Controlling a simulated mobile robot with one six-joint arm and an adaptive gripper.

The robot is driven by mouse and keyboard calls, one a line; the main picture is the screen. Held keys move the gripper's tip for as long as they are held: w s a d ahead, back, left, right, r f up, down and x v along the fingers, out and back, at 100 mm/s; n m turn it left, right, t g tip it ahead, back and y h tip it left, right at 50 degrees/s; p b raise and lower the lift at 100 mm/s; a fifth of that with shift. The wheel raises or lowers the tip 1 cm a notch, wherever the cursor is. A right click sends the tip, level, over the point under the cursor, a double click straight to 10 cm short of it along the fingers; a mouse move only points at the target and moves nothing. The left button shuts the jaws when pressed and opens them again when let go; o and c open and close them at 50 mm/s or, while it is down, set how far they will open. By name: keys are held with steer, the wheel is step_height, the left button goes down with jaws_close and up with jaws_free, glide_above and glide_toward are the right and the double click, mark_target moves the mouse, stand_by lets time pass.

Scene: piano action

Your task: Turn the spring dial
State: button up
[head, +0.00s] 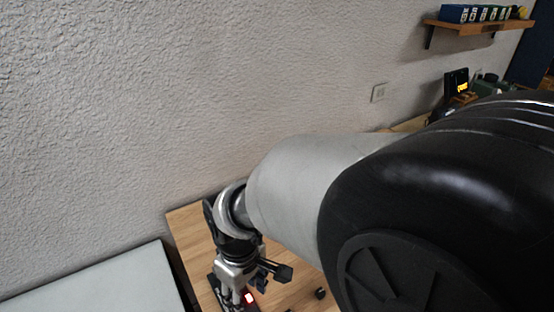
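My gripper (234,290) hangs over the wooden table at the bottom of the head view, pointing down. Its fingertips run close to the lower edge of the picture, and I cannot tell whether they are open or shut. A dark device with a small red lit spot (249,297) is right beside or behind the fingers, partly hidden by them. A small black knob-like piece (320,293) is on the table to the right. I cannot make out for sure which thing is the spring dial. My arm hides much of the table.
The wooden table (190,228) stands against a rough grey wall (180,90). A pale flat surface (100,285) is at the lower left. A wall shelf (480,27) holds a row of dark binders. A small dark screen (456,82) stands below it.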

step_height(320, 180, down, 18)
steer(key=b, duration=0.5)
steer(key=shift+a+b, duration=0.1)
steer(key=shift+b, duration=0.3)
steer(key=shift+c, duration=0.5)
jaws_close()
